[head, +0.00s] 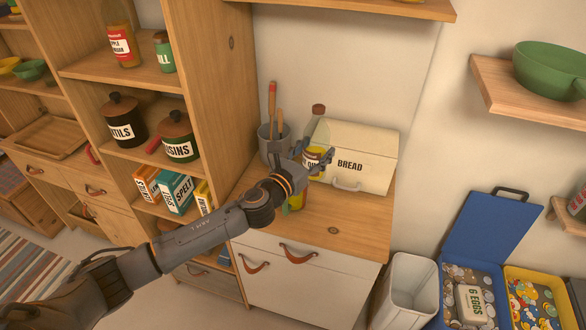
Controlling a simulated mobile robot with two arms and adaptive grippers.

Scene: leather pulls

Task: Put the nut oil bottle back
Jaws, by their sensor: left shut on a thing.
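The nut oil bottle (320,133) is clear with a brown cap, yellow oil and a partly hidden white label. It is upright over the wooden counter, in front of the bread box. My left gripper (318,159) is shut on the bottle at about label height. The gripper and wrist hide part of the bottle, and I cannot tell whether its base touches the counter. My right gripper is not in view.
A cream bread box (365,155) stands right behind the bottle. A grey utensil pot (270,143) is to its left. A small yellow item (297,202) shows below my wrist. Shelves (130,75) with jars and boxes stand left. A white bin (408,285) and open blue crate (490,230) stand right.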

